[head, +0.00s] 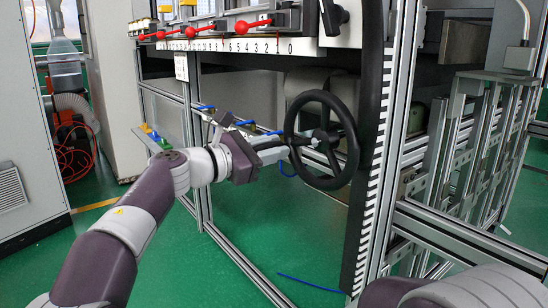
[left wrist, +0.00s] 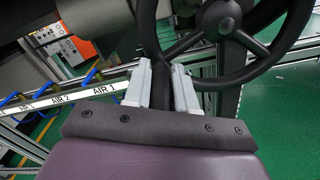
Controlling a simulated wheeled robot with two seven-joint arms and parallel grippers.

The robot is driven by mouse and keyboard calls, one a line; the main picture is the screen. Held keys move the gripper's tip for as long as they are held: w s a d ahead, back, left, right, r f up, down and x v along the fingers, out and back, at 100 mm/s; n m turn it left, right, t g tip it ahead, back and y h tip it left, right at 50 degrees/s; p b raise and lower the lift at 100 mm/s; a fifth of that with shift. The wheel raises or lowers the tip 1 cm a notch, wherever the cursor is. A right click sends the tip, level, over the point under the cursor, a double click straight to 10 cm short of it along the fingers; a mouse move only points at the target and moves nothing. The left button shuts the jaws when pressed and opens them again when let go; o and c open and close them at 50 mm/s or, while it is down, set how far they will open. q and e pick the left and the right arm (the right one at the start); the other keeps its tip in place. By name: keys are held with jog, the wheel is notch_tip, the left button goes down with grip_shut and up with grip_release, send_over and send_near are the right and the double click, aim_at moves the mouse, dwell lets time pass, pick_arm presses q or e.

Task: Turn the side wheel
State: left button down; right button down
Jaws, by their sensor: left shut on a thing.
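The side wheel (head: 352,148) is a black spoked handwheel on the side of the machine, right of the middle in the head view. In the left wrist view the wheel (left wrist: 227,26) fills the upper right, with its hub and several spokes showing. My left gripper (head: 287,152) reaches in from the left to the wheel's left rim. In the left wrist view its two pale fingers (left wrist: 161,67) stand on either side of the black rim and are shut on it. The fingers hide part of the rim. My right gripper is out of view.
Red-knobbed levers (head: 190,32) line the numbered panel above. A metal frame post (head: 398,130) stands right of the wheel. A rail with AIR labels (left wrist: 85,94) and blue hoses runs left of the gripper. Green floor (head: 180,265) is open below.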

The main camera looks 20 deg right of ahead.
pick_arm(q)
jog(key=shift+w+r+m, duration=0.1)
jog(key=shift+r+m, duration=0.55)
jog(key=shift+m, duration=0.05)
jog(key=c, duration=0.9)
grip_release()
jog(key=shift+a, duration=0.1)
jog(key=shift+a, duration=0.25)
jog(key=v, duration=1.2)
jog(key=shift+b, duration=0.35)
